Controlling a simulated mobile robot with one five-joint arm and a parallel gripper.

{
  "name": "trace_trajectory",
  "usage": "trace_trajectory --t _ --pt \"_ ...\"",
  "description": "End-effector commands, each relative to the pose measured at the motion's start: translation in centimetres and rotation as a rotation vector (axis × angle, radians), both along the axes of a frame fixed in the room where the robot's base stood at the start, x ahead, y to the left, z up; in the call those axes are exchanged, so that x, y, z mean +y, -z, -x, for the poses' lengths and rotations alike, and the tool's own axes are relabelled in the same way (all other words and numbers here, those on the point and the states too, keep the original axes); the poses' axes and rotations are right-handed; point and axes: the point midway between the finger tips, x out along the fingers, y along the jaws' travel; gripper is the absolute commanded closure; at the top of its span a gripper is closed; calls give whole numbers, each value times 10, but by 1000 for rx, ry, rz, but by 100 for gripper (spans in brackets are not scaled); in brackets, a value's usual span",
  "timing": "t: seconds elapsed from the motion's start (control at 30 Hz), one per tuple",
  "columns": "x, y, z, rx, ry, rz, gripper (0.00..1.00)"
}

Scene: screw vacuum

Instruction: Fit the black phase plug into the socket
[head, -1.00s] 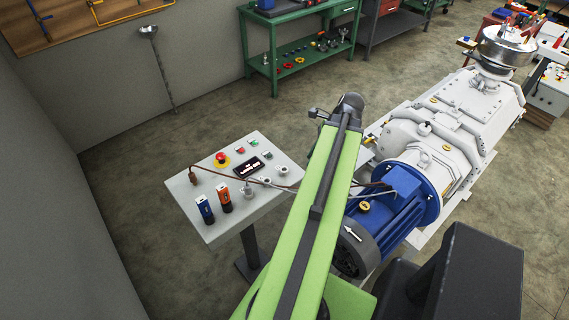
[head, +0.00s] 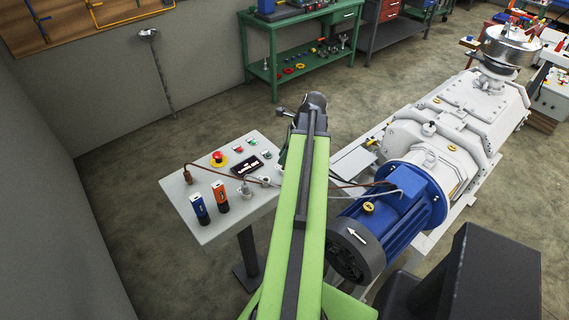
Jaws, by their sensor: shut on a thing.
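The grey control panel (head: 217,228) stands left of my green arm. Small round metal sockets or fittings sit on its right part, one of them a silver fitting (head: 243,191). Others lie close to my arm and are partly covered by it. A brown lead (head: 212,167) arches from a brown plug (head: 187,176) at the panel's left across to the right behind my arm. I cannot make out the black phase plug. My gripper is hidden behind my arm, so its place relative to the sockets does not show.
The panel also bears a blue piece (head: 199,209), an orange piece (head: 220,196), a red button (head: 218,159) and a small display (head: 244,166). A blue motor (head: 378,232) on a white pump (head: 450,140) stands to the right. A green workbench (head: 300,60) stands behind.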

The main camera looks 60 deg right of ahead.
Motion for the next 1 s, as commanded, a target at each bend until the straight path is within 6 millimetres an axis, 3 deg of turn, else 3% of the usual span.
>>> trace_trajectory --t 0.03,0.17,0.53,0.57,0.7,1.0 --pt "0 16 0 0 0 0 100" --pt "0 37 0 0 0 0 100" --pt "0 37 1 0 0 0 100" --pt "0 37 1 0 0 0 76" --pt "0 35 1 0 0 0 57" --pt "0 35 1 0 0 0 55"
